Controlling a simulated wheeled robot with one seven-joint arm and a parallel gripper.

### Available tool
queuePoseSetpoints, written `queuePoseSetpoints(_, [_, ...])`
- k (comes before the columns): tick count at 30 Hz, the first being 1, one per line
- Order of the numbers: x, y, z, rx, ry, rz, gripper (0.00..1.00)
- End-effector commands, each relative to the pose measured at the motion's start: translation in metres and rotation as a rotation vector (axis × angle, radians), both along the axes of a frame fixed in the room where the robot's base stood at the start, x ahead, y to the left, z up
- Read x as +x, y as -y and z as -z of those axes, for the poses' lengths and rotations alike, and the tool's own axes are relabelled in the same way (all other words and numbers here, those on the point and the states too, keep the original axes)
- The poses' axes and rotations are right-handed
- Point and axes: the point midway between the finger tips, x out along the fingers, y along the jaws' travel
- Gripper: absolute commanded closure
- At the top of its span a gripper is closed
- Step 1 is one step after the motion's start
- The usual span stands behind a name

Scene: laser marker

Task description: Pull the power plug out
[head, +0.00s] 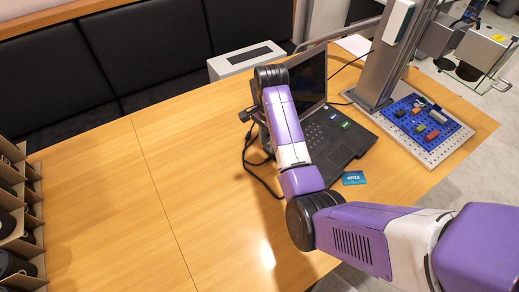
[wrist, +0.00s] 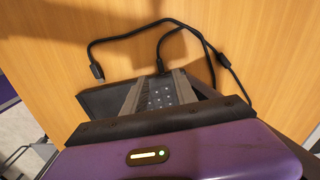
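The open black laptop (head: 335,135) stands on the wooden table. A black cable (head: 252,168) curves over the table on the laptop's left side. In the wrist view the cable (wrist: 185,24) loops over the wood. One plug-like end (wrist: 97,71) lies beside a dark flat body, and another end (wrist: 160,66) runs down towards the fingertips. Which of them is the power plug, I cannot tell. My gripper (wrist: 163,77) has its two fingers apart, with a dotted grey surface (wrist: 160,95) showing between them. The cable end is at or just beyond the fingertips; contact is unclear. My arm hides part of the laptop.
A laser marker column (head: 385,60) and a blue perforated tray (head: 425,122) with small parts stand right of the laptop. A grey-white box (head: 245,62) is behind. A blue card (head: 354,178) lies in front. A divided crate (head: 22,225) is at far left. The table's left half is clear.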

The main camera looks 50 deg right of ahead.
Motion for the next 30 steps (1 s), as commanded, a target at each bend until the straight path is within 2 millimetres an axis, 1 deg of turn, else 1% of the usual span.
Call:
queuePoseSetpoints(5, [-0.002,-0.001,0.019,0.003,-0.005,0.000,0.66])
queuePoseSetpoints(12, [-0.002,0.000,0.055,0.002,-0.004,0.000,0.66])
queuePoseSetpoints(15, [-0.001,0.000,0.067,0.001,-0.003,0.000,0.66])
queuePoseSetpoints(20, [-0.001,0.000,0.076,0.001,-0.001,0.000,0.66])
queuePoseSetpoints(28, [-0.001,0.000,0.077,0.000,0.000,0.000,0.66])
queuePoseSetpoints(30, [-0.001,0.000,0.077,0.000,0.000,0.000,0.80])
